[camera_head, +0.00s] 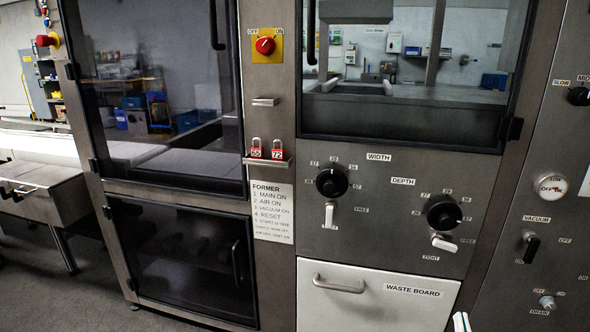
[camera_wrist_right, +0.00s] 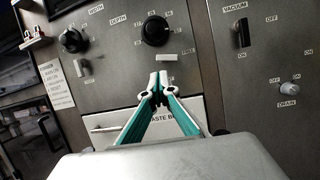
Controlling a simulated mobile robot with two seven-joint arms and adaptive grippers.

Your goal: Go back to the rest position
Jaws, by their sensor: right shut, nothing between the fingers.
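My right gripper (camera_wrist_right: 158,82) is shut and empty in the wrist view, its teal-sided fingers meeting in front of the machine panel. In the head view only a small white part of it (camera_head: 461,322) shows at the bottom edge, beside the waste board drawer (camera_head: 375,310). My left gripper is not in view. The black depth knob (camera_head: 443,212) has a white lever (camera_head: 444,243) below it, lying nearly level. The black width knob (camera_head: 331,182) has a white lever (camera_head: 329,215) standing upright.
Dark glass doors (camera_head: 155,90) fill the left, with a red switch (camera_head: 264,46) and two red padlocks (camera_head: 266,152) beside them. The vacuum handle (camera_head: 531,246) and drain knob (camera_head: 547,302) are at right. Grey floor (camera_head: 60,290) is open at lower left.

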